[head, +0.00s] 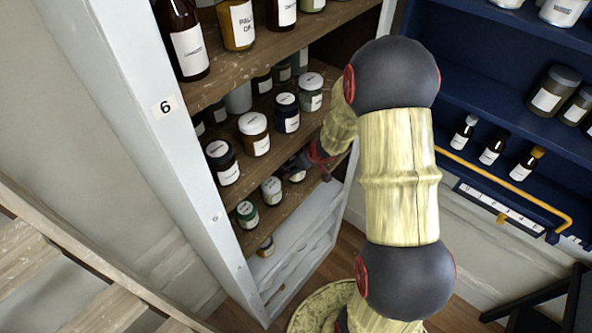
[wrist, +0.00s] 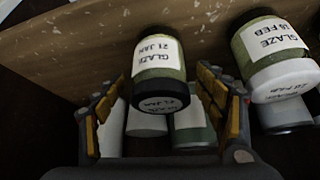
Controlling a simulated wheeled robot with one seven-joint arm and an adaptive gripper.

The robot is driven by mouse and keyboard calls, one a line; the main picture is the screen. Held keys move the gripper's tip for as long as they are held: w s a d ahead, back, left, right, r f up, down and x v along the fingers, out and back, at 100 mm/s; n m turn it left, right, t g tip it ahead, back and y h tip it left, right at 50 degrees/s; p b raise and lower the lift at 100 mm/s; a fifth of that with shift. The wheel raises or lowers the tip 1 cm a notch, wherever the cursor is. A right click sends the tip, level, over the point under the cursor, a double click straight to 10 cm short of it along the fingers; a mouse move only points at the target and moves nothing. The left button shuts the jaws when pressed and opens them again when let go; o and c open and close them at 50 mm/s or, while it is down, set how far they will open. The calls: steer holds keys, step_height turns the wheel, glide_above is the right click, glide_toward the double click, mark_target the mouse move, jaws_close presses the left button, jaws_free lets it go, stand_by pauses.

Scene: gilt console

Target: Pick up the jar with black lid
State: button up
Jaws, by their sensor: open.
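The jar with black lid (wrist: 159,62) appears upside down in the wrist view, with olive-green contents and a white label reading GLAZE 21 JAN. My gripper (wrist: 158,98) is open, with one finger on each side of this jar; gaps show between the fingers and the jar. In the head view my gripper (head: 304,162) is at the shelf, and a jar (head: 297,175) beside it is mostly hidden by it.
A white-lidded jar (wrist: 272,52) labelled GLAZE 16 FEB stands close by the right finger in the wrist view. It also seems to show in the head view (head: 271,190). A green-lidded jar (head: 247,214) is nearer the shelf end. More jars (head: 255,133) fill the shelf above.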

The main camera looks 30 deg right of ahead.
steer(key=c, duration=0.3)
steer(key=c, duration=1.3)
